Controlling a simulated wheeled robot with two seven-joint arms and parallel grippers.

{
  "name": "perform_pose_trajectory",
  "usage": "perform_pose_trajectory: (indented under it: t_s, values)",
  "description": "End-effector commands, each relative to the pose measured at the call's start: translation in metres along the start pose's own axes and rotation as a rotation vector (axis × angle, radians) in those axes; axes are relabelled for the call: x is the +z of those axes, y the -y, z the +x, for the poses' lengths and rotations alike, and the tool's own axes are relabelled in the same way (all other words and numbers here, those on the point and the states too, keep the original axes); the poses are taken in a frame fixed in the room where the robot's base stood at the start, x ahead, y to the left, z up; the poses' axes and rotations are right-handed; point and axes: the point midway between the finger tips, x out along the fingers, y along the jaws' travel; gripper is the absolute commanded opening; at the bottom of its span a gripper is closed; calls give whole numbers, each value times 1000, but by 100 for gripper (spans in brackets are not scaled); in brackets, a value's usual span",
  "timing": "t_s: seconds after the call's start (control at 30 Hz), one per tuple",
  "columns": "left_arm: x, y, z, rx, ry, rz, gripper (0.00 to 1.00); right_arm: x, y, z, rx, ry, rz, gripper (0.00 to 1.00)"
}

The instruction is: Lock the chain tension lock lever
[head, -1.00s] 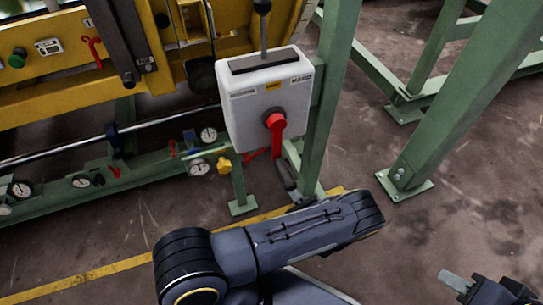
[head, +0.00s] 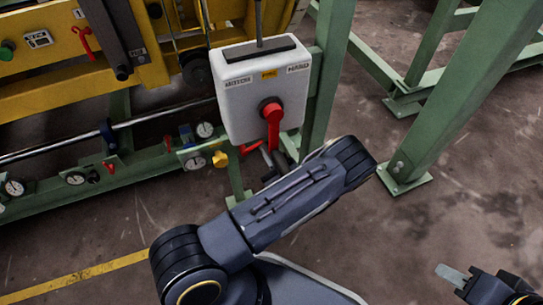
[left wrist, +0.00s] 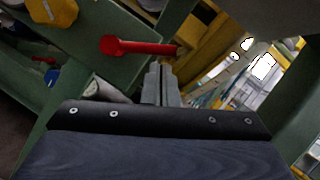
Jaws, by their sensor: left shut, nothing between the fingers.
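A red lever (head: 272,130) hangs downward from its pivot on the front of a white box (head: 240,108). A second red lever (head: 250,147) shows low behind the box, partly hidden. In the left wrist view, a red lever (left wrist: 140,46) lies nearly level on a green beam. I cannot tell surely which one the task means. My left gripper (left wrist: 160,72) is shut and empty, its tips just below that lever's right end, apparently apart from it. In the head view it is mostly hidden behind my arm. My right gripper (head: 452,275) is at the lower right, partly cut off.
Green posts (head: 440,100) stand right of the box. A green rail (head: 80,180) with gauges and a yellow knob (head: 221,159) runs to the left; the knob also shows in the left wrist view (left wrist: 52,18). Bare floor lies to the right.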

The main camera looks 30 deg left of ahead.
Motion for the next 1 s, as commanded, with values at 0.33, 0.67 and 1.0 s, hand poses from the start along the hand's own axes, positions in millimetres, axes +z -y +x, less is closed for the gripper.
perform_pose_trajectory:
  t_s: [0.33, 0.67, 1.0]
  values:
    - [2, 0, 0, 0, -1, -1, 0, 0, 0, 0, 0, 0, 0, 33]
    - [5, 2, 2, 21, -1, -48, 0, -1, 1, -2, 0, 0, 0, 33]
    - [8, 4, 3, 43, 0, -94, 0, -2, 2, -4, 0, 0, 0, 33]
